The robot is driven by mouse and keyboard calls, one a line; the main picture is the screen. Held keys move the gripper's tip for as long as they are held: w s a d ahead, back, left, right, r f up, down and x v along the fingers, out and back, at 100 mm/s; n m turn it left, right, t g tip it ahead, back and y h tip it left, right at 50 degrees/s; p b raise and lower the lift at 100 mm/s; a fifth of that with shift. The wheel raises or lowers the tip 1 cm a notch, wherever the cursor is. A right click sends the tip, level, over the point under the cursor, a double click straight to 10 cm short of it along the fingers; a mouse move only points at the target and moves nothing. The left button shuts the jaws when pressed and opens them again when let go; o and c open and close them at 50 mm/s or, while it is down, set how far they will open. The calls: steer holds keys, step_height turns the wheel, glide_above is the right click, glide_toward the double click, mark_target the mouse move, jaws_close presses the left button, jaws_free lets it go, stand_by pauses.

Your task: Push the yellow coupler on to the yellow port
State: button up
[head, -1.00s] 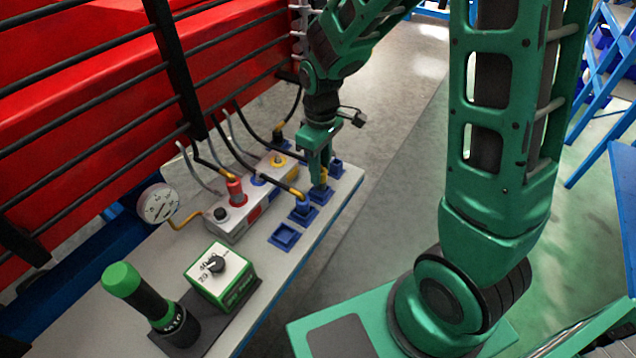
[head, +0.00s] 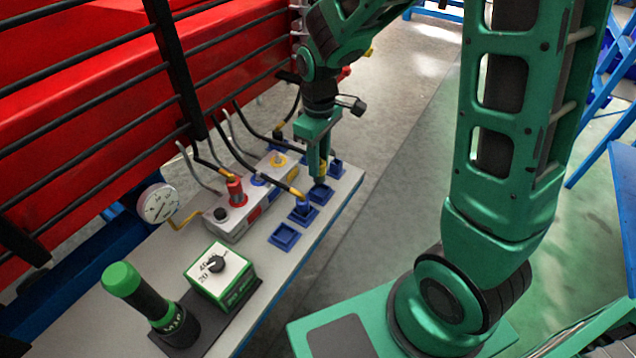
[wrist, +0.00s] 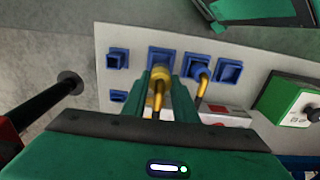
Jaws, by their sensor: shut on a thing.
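The yellow coupler (head: 323,166) is between the fingers of my gripper (head: 319,174), which is shut on it. It is over a blue square holder (head: 324,197) on the bench. The wrist view also shows the yellow coupler (wrist: 158,77) between the green fingers, in front of a holder; the exact gap is hard to tell. The yellow port (head: 279,160) is on the grey manifold block, left of my gripper, and nothing is on it. In the wrist view I cannot make out the port.
A blue coupler (head: 304,206) with a hose stands in the neighbouring holder. A red coupler (head: 235,188) sits on the manifold. An empty holder (head: 285,236), a green dial box (head: 221,273), a green-capped cylinder (head: 146,303) and a gauge (head: 158,203) are nearby. Black hoses cross behind.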

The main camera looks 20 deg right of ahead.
steer(key=w+a+r, duration=0.8)
steer(key=w+r, duration=0.2)
steer(key=w, duration=0.1)
step_height(320, 180, down, 5)
steer(key=shift+s+d+f, duration=0.1)
steer(key=shift+s, duration=0.05)
steer(key=shift+f, duration=0.55)
steer(key=shift+m, duration=0.3)
steer(key=shift+s+f, duration=0.1)
steer(key=shift+f, duration=1.3)
steer(key=o, duration=1.2)
steer(key=shift+r, duration=0.1)
steer(key=shift+r, duration=2.45)
